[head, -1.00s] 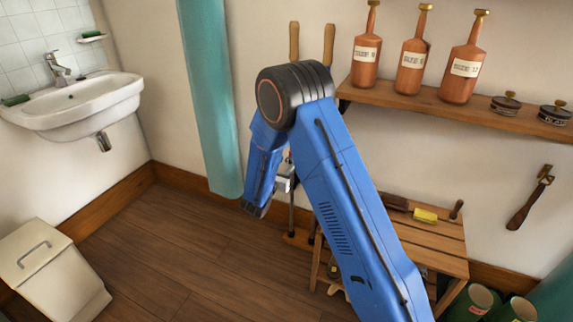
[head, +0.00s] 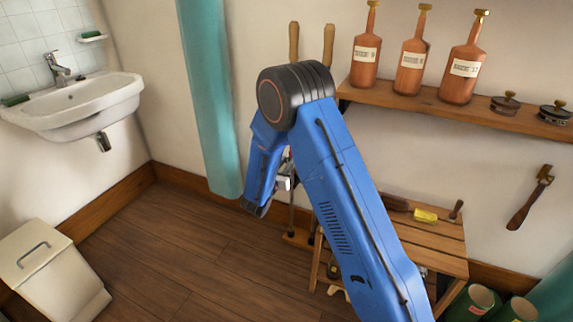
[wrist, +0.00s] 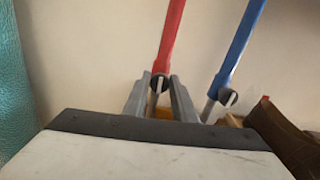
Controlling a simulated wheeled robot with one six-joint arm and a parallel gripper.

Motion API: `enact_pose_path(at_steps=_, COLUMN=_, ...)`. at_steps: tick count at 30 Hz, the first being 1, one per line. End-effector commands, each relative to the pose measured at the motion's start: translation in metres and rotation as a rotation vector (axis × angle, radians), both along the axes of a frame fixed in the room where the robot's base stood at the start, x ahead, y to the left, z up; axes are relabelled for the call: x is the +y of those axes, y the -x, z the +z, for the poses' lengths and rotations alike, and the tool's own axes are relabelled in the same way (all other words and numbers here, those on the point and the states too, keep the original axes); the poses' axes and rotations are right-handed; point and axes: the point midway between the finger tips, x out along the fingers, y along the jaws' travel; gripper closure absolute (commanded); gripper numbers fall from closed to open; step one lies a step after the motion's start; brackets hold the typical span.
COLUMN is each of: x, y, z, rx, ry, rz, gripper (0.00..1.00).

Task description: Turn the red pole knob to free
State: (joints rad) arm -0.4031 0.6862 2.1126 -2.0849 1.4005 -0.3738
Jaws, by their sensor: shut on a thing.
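In the wrist view the red pole (wrist: 169,42) runs up and slightly right, in front of the pale wall. Its small dark knob (wrist: 159,82) sits at the pole's lower joint, with a thinner grey section below. My gripper (wrist: 159,86) has one grey finger on each side of this knob and is shut on it. The fingers cover part of the knob, and I cannot tell which way it is turned. In the head view my gripper (head: 284,183) is mostly hidden behind my blue arm.
A blue pole (wrist: 240,40) with its own dark knob (wrist: 228,98) stands close on the right in the wrist view. In the head view, a wooden bench (head: 425,239) is right of my gripper, and a teal post (head: 211,100) left. Open floor (head: 190,255) lies in front.

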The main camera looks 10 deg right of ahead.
Motion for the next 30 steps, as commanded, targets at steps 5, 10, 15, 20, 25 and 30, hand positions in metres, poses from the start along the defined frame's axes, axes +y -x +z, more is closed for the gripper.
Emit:
enact_pose_path(at_steps=5, x=0.0005, y=-0.0003, z=0.0001, rx=0.071, ry=0.098, rz=0.000, gripper=0.98)
enact_pose_path(at_steps=10, x=0.0010, y=-0.0006, z=-0.0001, rx=0.162, ry=0.222, rz=0.000, gripper=0.98)
enact_pose_path(at_steps=15, x=0.0013, y=-0.0009, z=-0.0002, rx=0.257, ry=0.354, rz=0.001, gripper=0.98)
enact_pose_path(at_steps=20, x=0.0017, y=-0.0011, z=-0.0006, rx=0.346, ry=0.478, rz=0.001, gripper=0.98)
enact_pose_path(at_steps=25, x=0.0020, y=-0.0014, z=-0.0009, rx=0.441, ry=0.609, rz=0.001, gripper=0.98)
enact_pose_path(at_steps=30, x=0.0023, y=-0.0015, z=-0.0012, rx=0.536, ry=0.739, rz=0.001, gripper=0.98)
